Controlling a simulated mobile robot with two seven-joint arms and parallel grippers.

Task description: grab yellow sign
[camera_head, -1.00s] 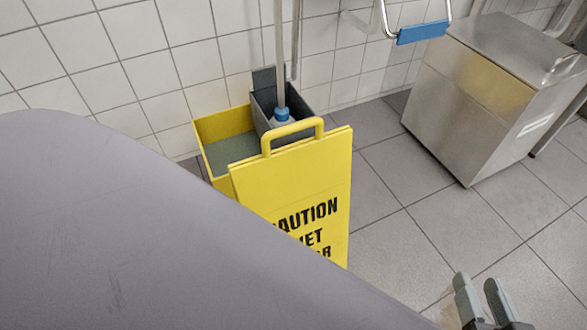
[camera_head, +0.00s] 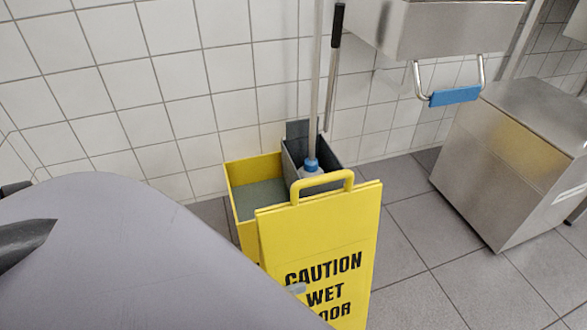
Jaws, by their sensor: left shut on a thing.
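The yellow caution sign (camera_head: 330,230) stands upright and folded on the floor, with a loop handle on top and black lettering on its face. My left gripper (camera_head: 297,288) shows only as a small grey fingertip against the sign's lettering. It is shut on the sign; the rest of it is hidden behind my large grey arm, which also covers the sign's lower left. My right gripper is not in view.
A yellow mop bucket (camera_head: 252,168) with a dark grey wringer (camera_head: 325,150) and upright mop handle stands right behind the sign. A steel cabinet (camera_head: 510,165) is at the right. Tiled floor between them is clear.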

